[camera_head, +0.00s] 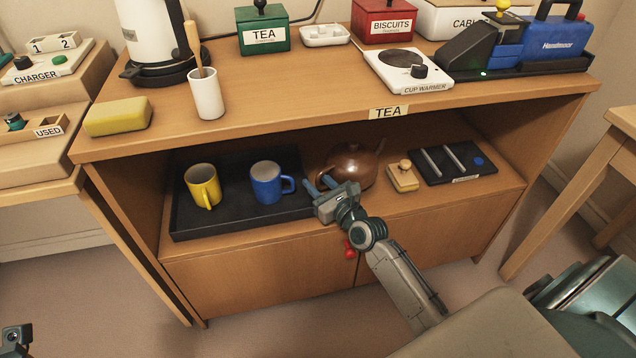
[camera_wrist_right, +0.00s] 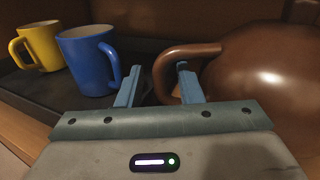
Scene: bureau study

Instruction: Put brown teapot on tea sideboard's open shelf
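The brown teapot (camera_head: 356,166) stands upright on the sideboard's open shelf (camera_head: 330,208), right of the black tray. Its handle points left. My right gripper (camera_head: 321,184) is at the handle side. In the right wrist view, the gripper (camera_wrist_right: 158,88) is open, with its blue fingers apart. The handle of the teapot (camera_wrist_right: 270,80) comes down between the fingers, and the right finger shows inside the handle loop. I cannot tell whether either finger touches it. A small part of my left gripper (camera_head: 16,338) shows at the lower left corner; its fingers are not clear.
A black tray (camera_head: 190,229) with a yellow mug (camera_head: 203,184) and a blue mug (camera_head: 267,184) is left of the teapot. A small tan box (camera_head: 403,180) and a dark panel (camera_head: 470,173) are to its right. The sideboard top (camera_head: 300,85) overhangs the shelf.

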